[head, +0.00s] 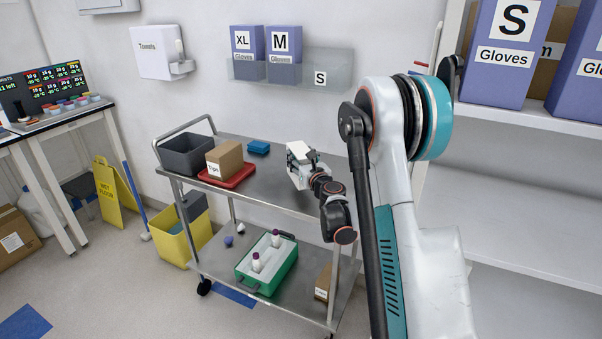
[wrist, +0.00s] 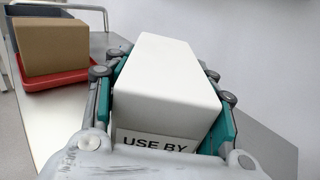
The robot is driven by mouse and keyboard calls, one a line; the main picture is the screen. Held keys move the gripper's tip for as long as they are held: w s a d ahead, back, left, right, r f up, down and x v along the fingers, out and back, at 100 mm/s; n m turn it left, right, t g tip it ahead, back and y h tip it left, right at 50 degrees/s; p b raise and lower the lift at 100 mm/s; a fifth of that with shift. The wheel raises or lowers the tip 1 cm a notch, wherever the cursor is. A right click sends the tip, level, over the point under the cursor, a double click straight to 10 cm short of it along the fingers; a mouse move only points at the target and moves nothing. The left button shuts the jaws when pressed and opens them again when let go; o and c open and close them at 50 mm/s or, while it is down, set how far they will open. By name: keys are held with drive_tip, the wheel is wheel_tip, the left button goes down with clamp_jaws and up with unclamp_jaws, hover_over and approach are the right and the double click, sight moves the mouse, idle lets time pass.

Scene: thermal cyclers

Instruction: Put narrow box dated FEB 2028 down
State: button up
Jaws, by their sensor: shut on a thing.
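In the wrist view, a white narrow box (wrist: 172,80) sits between the fingers of my gripper (wrist: 170,98). Its label (wrist: 155,144) reads "USE BY"; the date itself is hidden. My gripper is shut on the box. In the head view, my gripper (head: 301,168) holds the white box (head: 300,152) over the right part of the cart's top shelf (head: 275,187). I cannot tell whether the box touches the shelf.
On the top shelf stand a dark grey bin (head: 184,155), a brown "Tips" box (head: 224,159) on a red tray (head: 242,177), and a small blue box (head: 258,147). The lower shelf holds a green crate (head: 264,284). The top shelf's middle is clear.

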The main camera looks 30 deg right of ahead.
wheel_tip(320, 180, down, 4)
drive_tip(key=shift+f+b, duration=0.15)
drive_tip(key=shift+b, duration=0.7)
drive_tip(key=o, duration=1.2)
